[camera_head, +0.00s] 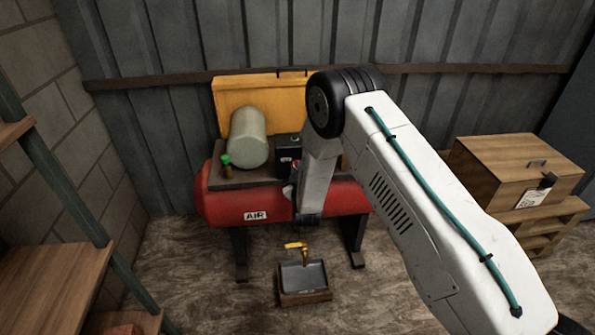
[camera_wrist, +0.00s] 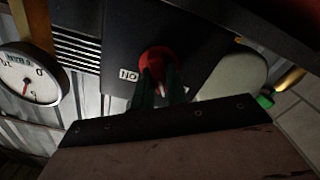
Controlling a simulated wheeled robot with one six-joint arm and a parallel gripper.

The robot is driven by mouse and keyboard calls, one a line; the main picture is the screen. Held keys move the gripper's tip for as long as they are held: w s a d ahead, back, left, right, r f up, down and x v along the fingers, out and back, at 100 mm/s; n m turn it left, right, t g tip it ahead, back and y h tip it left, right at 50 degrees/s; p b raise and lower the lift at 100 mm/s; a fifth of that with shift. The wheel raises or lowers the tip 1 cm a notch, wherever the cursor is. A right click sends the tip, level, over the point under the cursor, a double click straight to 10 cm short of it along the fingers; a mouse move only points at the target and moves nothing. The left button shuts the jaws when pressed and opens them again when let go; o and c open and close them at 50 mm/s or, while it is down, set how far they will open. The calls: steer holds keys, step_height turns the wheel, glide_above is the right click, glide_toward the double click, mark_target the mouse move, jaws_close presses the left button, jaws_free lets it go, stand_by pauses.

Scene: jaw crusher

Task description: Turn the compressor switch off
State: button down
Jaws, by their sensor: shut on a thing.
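The compressor switch is a red rotary knob (camera_wrist: 158,60) on a dark box, with a white pointer mark aimed toward the bottom of the wrist view. A white ON label (camera_wrist: 129,75) is upside down just left of the knob. My gripper (camera_wrist: 161,90) has its two dark fingers shut on the red knob. In the head view the dark switch box (camera_head: 287,158) sits on top of the red air compressor (camera_head: 228,205), partly covered by my arm. The gripper is mostly hidden there.
A round white gauge (camera_wrist: 28,77) is left of the box in the wrist view.

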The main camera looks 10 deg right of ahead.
steer(key=shift+f+n, duration=0.1)
steer(key=shift+n, duration=1.1)
steer(key=c, duration=1.4)
jaws_free()
steer(key=shift+a, duration=0.1)
steer(key=s, duration=0.8)
